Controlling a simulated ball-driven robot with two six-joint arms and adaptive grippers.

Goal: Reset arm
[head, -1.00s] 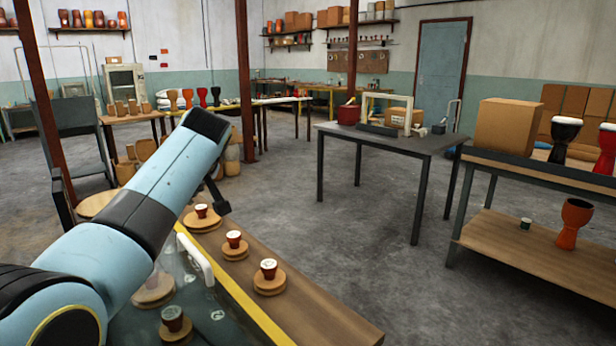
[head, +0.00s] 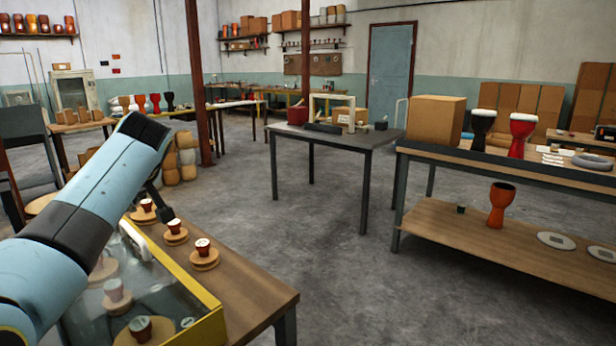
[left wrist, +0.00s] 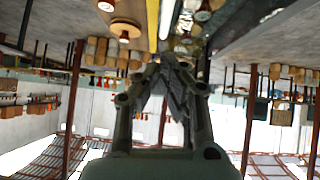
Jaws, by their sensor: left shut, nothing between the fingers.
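My left arm comes in from the left of the head view, light blue with a black band. My left gripper (head: 166,207) is partly hidden behind the arm's end; its dark fingers point down near small goblet drums on round wooden bases. In the left wrist view my left gripper (left wrist: 165,68) is shut and empty, its fingers meeting at the tips. That view is upside down. A drum on its round base (left wrist: 124,28) shows near the top there, apart from the fingers. My right gripper is not in view.
Below the arm stands a wooden bench (head: 235,285) with a yellow-edged glass case (head: 165,300). A grey table (head: 335,140) stands mid-room. A two-level bench (head: 480,225) with a cardboard box (head: 436,118) and drums is at right. The floor between is clear.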

